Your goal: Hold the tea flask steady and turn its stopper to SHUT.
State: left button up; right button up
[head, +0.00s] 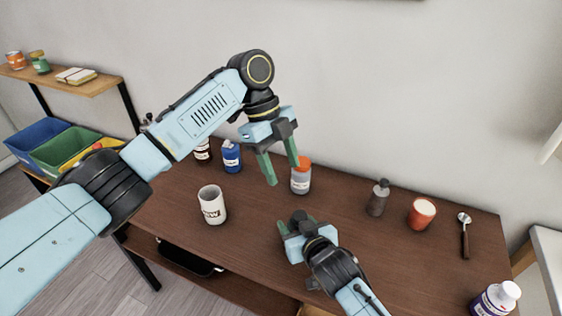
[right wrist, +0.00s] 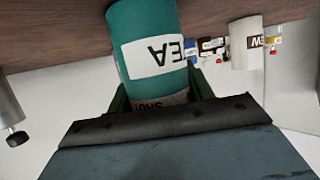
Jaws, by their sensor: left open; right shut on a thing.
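The tea flask (right wrist: 158,50) is a teal cylinder with a white TEA label, seen upside down in the right wrist view. A pale band (right wrist: 160,100) with partly hidden lettering, apparently SHUT, circles it close to my gripper. My right gripper (right wrist: 160,92) is shut on the flask, with green fingers on both sides. In the head view my right gripper (head: 300,227) is low over the table's front middle, and it mostly hides the flask. I cannot make out the stopper's setting. My left gripper (head: 283,174) is open and empty, raised behind and above the right one.
A white mug (head: 212,205) stands left of the right gripper. A grey jar with an orange lid (head: 301,178) and a blue bottle (head: 231,157) stand behind. A dark bottle (head: 377,198), red cup (head: 422,213) and spoon (head: 464,236) are to the right on the brown table (head: 420,260).

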jog(key=o, duration=1.1)
